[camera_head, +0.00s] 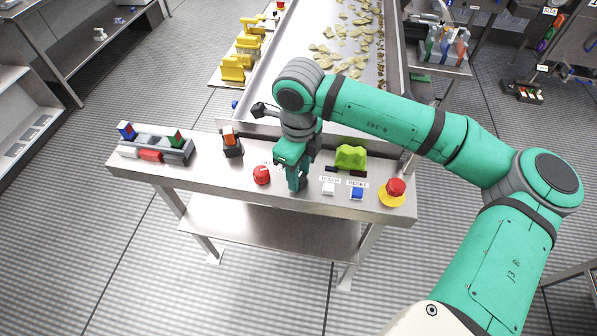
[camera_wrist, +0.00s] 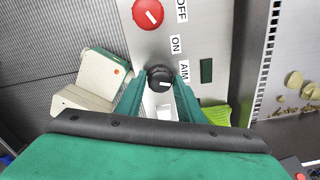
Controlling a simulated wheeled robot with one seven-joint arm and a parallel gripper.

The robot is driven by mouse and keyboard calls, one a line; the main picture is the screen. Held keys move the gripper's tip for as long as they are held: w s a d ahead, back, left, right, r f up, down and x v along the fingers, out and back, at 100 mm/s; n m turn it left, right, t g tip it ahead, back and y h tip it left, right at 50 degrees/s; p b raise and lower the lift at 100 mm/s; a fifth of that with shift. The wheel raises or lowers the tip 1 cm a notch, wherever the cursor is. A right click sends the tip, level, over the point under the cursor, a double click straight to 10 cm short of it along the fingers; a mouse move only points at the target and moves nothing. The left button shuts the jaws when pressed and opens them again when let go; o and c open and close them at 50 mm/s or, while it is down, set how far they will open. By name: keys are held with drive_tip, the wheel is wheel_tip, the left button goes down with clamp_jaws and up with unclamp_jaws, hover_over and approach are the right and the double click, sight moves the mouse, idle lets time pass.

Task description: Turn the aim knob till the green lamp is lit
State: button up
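The aim knob (camera_wrist: 160,76) is a round black knob with a light pointer mark, beside the label AIM (camera_wrist: 184,71) in the wrist view. My gripper (camera_wrist: 160,82) points down at the panel, one green finger on each side of the knob. The fingertips are very close to its sides; I cannot tell whether they touch it. In the head view my gripper (camera_head: 297,184) hides the knob. A dark green rectangle (camera_wrist: 207,70) beside the label looks like the lamp and shows no glow.
A red knob (camera_wrist: 147,13) with ON and OFF labels sits nearby on the steel panel (camera_head: 225,178). White and blue buttons, a red stop button (camera_head: 395,188) and a bright green lump (camera_head: 350,157) stand to the right. A conveyor (camera_head: 300,45) lies behind.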

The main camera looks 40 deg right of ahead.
drive_tip(key=c, duration=0.6)
drive_tip(key=shift+o, duration=0.2)
drive_tip(key=shift+m, duration=0.3)
drive_tip(key=m, duration=0.3)
drive_tip(key=o, duration=1)
drive_tip(key=shift+o, duration=0.2)
drive_tip(key=shift+r, duration=0.1)
